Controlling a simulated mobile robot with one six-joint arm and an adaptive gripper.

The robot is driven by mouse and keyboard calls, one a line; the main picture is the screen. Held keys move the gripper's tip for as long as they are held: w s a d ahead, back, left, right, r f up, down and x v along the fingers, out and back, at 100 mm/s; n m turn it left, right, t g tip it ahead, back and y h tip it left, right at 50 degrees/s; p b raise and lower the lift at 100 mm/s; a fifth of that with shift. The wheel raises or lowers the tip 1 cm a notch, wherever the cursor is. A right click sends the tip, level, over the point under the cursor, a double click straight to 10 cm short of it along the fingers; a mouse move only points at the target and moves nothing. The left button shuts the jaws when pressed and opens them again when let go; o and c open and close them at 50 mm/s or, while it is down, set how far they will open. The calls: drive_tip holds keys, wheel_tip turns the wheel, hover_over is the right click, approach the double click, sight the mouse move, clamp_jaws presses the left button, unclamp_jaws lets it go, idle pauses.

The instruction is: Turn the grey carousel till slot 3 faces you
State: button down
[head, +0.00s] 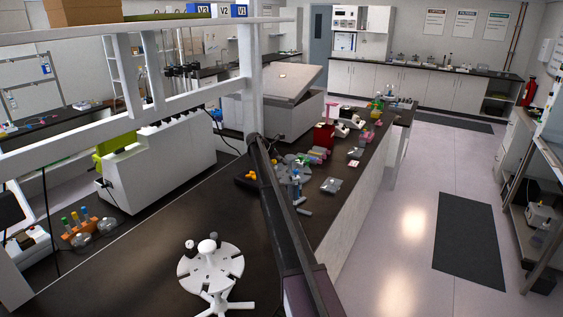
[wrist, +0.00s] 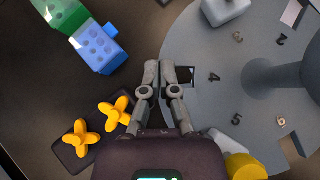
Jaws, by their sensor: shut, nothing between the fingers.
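The grey carousel (wrist: 205,105) fills the right of the wrist view, a flat disc with a thick central post (wrist: 285,76). Numbers 2 to 6 show on it. Number 3 (wrist: 238,37) is at the upper left, beside a pale block (wrist: 226,8) at the rim. Number 4 (wrist: 214,77) faces my fingers, next to a dark rim slot (wrist: 185,75). A yellow round piece (wrist: 245,167) is near number 5. My gripper (wrist: 159,68) is shut and empty at the rim by slot 4; contact is unclear. My arm hides part of this area in the head view.
Blue and green blocks (wrist: 98,48) and two yellow winged pieces (wrist: 101,122) lie left of the carousel. A white slotted wheel (head: 210,268) stands on the near bench. A red box (head: 324,136) and many small parts crowd the bench beyond my arm.

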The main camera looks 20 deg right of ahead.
drive_tip(key=shift+a+r, duration=0.15)
idle(0.3)
drive_tip(key=shift+a+r+p, duration=0.25)
drive_tip(key=shift+r+p, duration=0.1)
drive_tip(key=shift+p, duration=0.1)
drive_tip(key=p+v, duration=0.5)
drive_tip(key=v, duration=0.4)
drive_tip(key=shift+w+p, duration=0.2)
drive_tip(key=shift+p, duration=0.2)
drive_tip(key=shift+f, duration=0.15)
